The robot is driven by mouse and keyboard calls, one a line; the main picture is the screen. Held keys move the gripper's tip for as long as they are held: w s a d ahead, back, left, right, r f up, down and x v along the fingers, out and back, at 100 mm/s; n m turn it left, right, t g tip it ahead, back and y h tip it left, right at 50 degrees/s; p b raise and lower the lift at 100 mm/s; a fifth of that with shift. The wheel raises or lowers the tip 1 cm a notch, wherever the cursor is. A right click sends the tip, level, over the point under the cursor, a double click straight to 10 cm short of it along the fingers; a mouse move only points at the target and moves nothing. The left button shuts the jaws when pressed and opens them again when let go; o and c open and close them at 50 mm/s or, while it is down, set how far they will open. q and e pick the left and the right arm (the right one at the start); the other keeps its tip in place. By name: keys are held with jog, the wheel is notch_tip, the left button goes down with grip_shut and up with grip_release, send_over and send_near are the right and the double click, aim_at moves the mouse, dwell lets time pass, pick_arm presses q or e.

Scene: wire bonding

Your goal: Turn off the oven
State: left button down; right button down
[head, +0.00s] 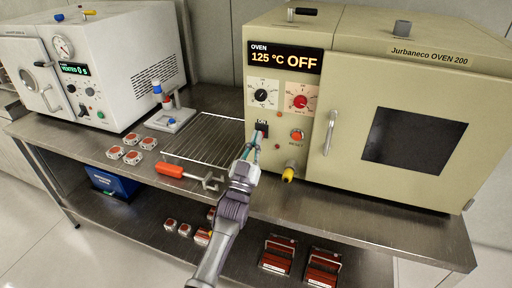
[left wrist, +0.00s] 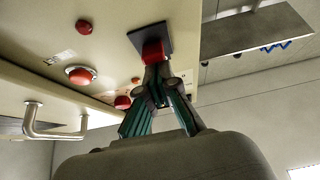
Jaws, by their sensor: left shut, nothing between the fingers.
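The beige oven (head: 345,80) stands at the right of the bench, and its display (head: 285,58) reads "125 °C OFF". A dark switch plate (head: 262,126) is low on its control panel. In the left wrist view the plate (left wrist: 165,36) carries a red rocker switch (left wrist: 153,52). My left gripper (head: 256,142) is shut and empty, with its fingertips (left wrist: 154,72) right at the red switch. They look in contact or nearly so, and partly hide the switch. My right gripper is not in view.
A red reset button (head: 297,135), two knobs and the oven's door handle (head: 329,132) are near the gripper. A wire rack (head: 205,137) and an orange-handled tool (head: 170,170) lie on the bench to the left. A white vacuum oven (head: 120,60) stands farther left.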

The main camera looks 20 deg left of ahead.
pick_arm(q)
jog(key=s+f, duration=0.2)
jog(key=s, duration=1.4)
jog(key=shift+s+a+f, duration=0.15)
jog(key=shift+a+f, duration=0.15)
jog(key=shift+f, duration=0.05)
